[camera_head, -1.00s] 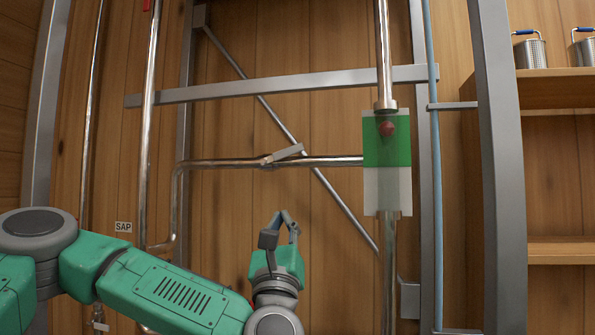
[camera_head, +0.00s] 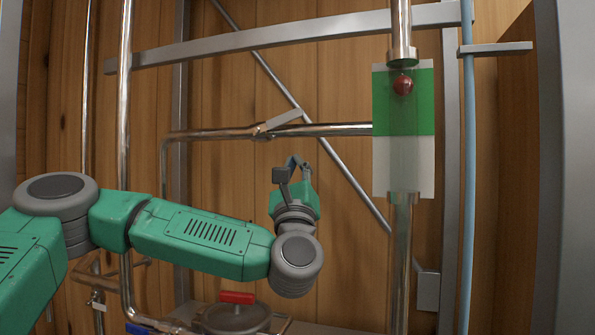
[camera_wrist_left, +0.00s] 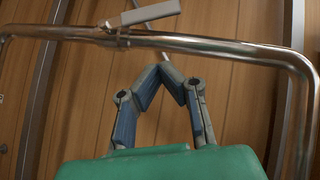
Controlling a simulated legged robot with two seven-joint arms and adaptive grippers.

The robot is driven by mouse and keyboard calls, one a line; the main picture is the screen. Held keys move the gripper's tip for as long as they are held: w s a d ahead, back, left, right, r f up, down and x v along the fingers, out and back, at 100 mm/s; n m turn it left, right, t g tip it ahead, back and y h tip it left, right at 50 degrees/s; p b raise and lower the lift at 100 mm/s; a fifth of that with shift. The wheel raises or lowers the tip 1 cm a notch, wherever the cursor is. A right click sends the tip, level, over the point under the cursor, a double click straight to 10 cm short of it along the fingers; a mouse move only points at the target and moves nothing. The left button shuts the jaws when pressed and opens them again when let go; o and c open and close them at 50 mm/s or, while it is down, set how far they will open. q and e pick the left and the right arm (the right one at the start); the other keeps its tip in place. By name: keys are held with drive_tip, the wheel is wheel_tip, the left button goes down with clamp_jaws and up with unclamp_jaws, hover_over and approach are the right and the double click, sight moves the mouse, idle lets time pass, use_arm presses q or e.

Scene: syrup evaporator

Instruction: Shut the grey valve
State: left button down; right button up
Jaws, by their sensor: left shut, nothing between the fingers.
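The grey valve handle (camera_head: 283,120) is a flat lever on the horizontal metal pipe (camera_head: 335,130), left of the sight glass. It is tilted at an angle to the pipe, its free end up and to the right. It also shows in the left wrist view (camera_wrist_left: 150,14), at the top, above the pipe. My left gripper (camera_head: 291,162) is below the handle, apart from it, pointing up. Its fingertips meet in the left wrist view (camera_wrist_left: 163,68), with nothing between them. My right gripper is in neither current view.
A sight glass with a green and white plate (camera_head: 419,155) and a red ball (camera_head: 403,85) stands to the right. A red handle (camera_head: 238,297) sits on a round lid below. A diagonal brace (camera_head: 350,180) runs behind my gripper. A blue pipe (camera_head: 468,200) runs at right.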

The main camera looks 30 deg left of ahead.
sight(290, 132)
use_arm(q)
drive_tip(key=x, duration=0.4)
drive_tip(key=shift+w+p, duration=0.3)
drive_tip(key=shift+p, duration=0.1)
drive_tip(key=r, duration=0.2)
drive_tip(key=a+r+p, duration=0.1)
drive_tip(key=r, duration=0.1)
drive_tip(key=shift+s+a, duration=0.1)
drive_tip(key=shift+a, duration=0.1)
drive_tip(key=shift+a, duration=0.1)
